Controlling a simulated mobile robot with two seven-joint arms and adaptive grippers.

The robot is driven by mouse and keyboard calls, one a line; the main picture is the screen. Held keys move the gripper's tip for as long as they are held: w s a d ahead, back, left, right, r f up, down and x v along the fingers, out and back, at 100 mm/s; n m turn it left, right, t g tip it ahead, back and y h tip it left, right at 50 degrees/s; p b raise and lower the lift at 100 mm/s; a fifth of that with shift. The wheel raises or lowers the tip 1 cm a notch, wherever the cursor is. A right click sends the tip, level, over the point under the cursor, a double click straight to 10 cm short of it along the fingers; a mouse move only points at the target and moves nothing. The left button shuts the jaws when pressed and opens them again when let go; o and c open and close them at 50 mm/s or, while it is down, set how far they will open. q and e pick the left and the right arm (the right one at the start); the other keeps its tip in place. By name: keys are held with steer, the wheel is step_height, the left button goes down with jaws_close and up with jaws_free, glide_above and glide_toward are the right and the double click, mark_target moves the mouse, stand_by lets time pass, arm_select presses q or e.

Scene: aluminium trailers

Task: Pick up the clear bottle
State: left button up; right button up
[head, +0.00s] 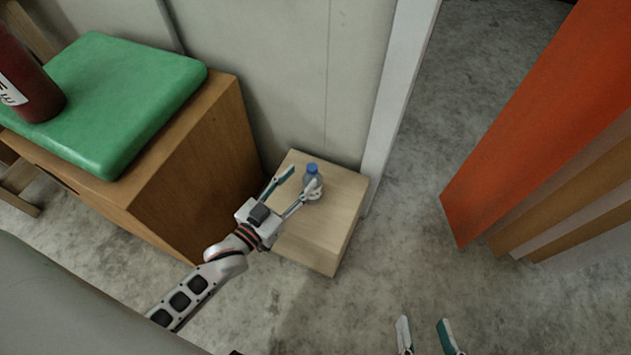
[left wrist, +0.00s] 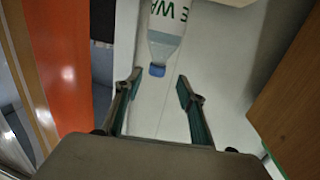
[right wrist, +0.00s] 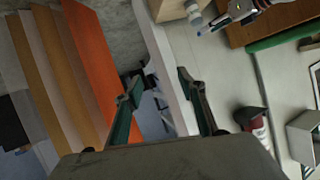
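The clear bottle (head: 312,184) has a blue cap and stands upright on a small light wooden box (head: 318,238). In the left wrist view the bottle (left wrist: 168,30) shows a white label with letters, its cap pointing toward the gap between the fingers. My left gripper (head: 294,184) is open, with its fingers close to the bottle; one finger overlaps the bottle in the head view. In the left wrist view the left gripper's fingertips (left wrist: 158,82) are apart with nothing between them. My right gripper (head: 424,324) is open and empty, low in the head view, away from the bottle.
A wooden cabinet (head: 198,165) with a green cushion (head: 125,85) and a dark red bottle (head: 30,85) stands left of the box. A wall and a white post (head: 398,95) are behind it. An orange panel (head: 535,125) stands at right. The grey floor between is clear.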

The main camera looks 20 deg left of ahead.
mark_target(309, 173)
arm_select(q)
steer(key=x, duration=0.1)
steer(key=b+x, duration=0.1)
steer(key=x, duration=0.3)
steer(key=shift+s+d+f+b, duration=0.15)
steer(key=shift+d+f+b, duration=0.05)
steer(key=shift+d+b, duration=0.15)
steer(key=shift+w+r, duration=0.15)
steer(key=shift+w, duration=0.2)
arm_select(e)
steer(key=shift+s+a+f+m, duration=0.25)
steer(key=shift+a+m, duration=0.2)
steer(key=shift+a, duration=0.15)
steer(key=shift+s+a+f+m, duration=0.15)
steer(key=shift+s+a+m, duration=0.05)
steer(key=shift+a+m, duration=0.3)
arm_select(q)
steer(key=shift+c, duration=0.3)
steer(key=shift+r, duration=0.1)
jaws_close()
